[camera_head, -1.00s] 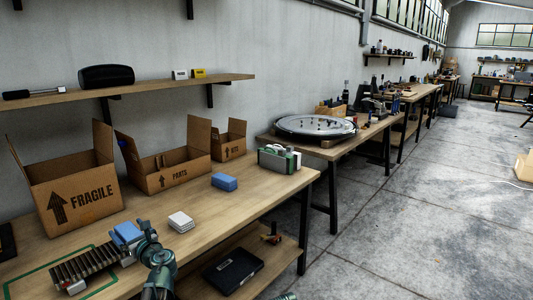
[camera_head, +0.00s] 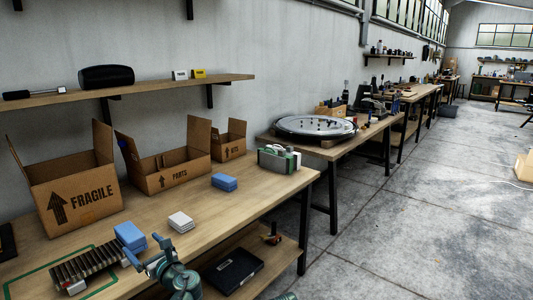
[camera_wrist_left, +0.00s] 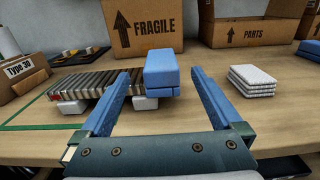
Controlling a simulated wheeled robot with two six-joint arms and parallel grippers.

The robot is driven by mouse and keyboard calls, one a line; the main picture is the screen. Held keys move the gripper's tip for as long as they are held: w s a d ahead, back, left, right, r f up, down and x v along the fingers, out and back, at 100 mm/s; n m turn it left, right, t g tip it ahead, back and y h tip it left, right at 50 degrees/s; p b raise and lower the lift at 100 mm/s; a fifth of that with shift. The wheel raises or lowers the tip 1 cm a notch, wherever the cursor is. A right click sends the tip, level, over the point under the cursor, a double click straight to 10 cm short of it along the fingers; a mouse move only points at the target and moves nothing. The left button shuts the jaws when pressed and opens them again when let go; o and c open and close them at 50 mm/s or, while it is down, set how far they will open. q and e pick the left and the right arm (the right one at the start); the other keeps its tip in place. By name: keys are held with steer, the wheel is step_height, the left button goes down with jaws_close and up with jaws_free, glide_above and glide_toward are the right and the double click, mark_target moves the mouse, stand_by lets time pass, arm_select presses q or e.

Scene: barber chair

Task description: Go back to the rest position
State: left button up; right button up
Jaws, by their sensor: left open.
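My left gripper (camera_head: 146,248) is open and empty at the front edge of the workbench (camera_head: 200,238). In the left wrist view its two blue fingers (camera_wrist_left: 160,76) are spread wide with nothing between them at the tips. Beyond them, a stack of blue blocks (camera_head: 130,234) sits at the right end of a small roller rack (camera_head: 85,268). The stack also shows in the left wrist view (camera_wrist_left: 161,73), apart from the fingers. My right gripper does not show.
Cardboard boxes marked FRAGILE (camera_head: 75,195) and PARTS (camera_head: 172,172) and a smaller box (camera_head: 230,142) stand along the back. A white stack (camera_head: 181,221), another blue stack (camera_head: 224,182) and a green-and-white device (camera_head: 279,159) are on the bench. A black case (camera_head: 233,269) lies on the lower shelf.

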mark_target(128, 230)
arm_select(q)
steer(key=x, duration=1.1)
steer(key=shift+d, duration=0.1)
steer(key=shift+f, duration=0.15)
step_height(128, 230, up, 4)
steer(key=p, duration=0.4)
steer(key=w+d+r+p+v, duration=0.1)
steer(key=v, duration=1.5)
steer(key=w+d+f+m+t+h+b, duration=0.2)
steer(key=d+f+m+t+h+b, duration=0.1)
steer(key=d, duration=0.5)
steer(key=shift+f+b, duration=0.2)
steer(key=shift+b, duration=0.15)
steer(key=shift+s+d, duration=0.1)
steer(key=shift+d, duration=0.1)
